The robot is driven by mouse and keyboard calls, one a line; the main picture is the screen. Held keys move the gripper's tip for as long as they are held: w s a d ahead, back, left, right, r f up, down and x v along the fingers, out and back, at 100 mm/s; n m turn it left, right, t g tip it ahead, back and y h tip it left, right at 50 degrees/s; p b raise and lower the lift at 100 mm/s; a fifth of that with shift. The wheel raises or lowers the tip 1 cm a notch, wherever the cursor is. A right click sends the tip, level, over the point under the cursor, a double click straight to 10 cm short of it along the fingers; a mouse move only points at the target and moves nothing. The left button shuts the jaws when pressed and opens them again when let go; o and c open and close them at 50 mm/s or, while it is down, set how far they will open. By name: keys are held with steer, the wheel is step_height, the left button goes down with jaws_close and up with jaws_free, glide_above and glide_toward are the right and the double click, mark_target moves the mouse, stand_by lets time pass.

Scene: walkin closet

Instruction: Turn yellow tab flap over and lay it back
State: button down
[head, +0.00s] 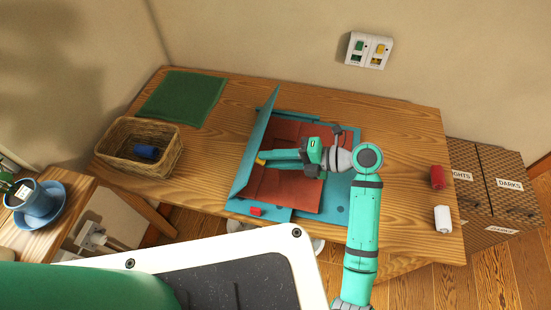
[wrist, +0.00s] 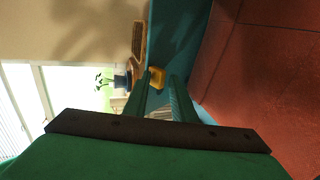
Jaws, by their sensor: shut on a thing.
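A teal folding board (head: 336,196) lies on the wooden table with a dark red cloth (head: 290,190) on it. Its left flap (head: 252,150) stands up, nearly upright, and shows teal in the wrist view (wrist: 180,30). A yellow tab (head: 261,161) is at the flap's edge, and it also shows in the wrist view (wrist: 156,78). My gripper (head: 268,158) reaches left across the cloth and is shut on the yellow tab; in the wrist view the fingertips (wrist: 160,82) meet at it. A red tab (head: 256,211) is at the board's front edge.
A wicker basket (head: 138,148) with a blue rolled item (head: 146,152) stands left of the flap. A green cloth (head: 182,97) lies at the back left. Red (head: 437,177) and white (head: 443,219) cylinders stand at the right. Table between basket and flap is clear.

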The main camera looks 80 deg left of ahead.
steer(key=shift+s+a+f, duration=0.1)
steer(key=shift+s+f, duration=0.1)
steer(key=shift+f, duration=0.5)
steer(key=c, duration=1.8)
jaws_free()
steer(key=shift+w, duration=0.15)
steer(key=v, duration=1.1)
steer(key=shift+r, duration=0.3)
steer(key=shift+a, duration=0.1)
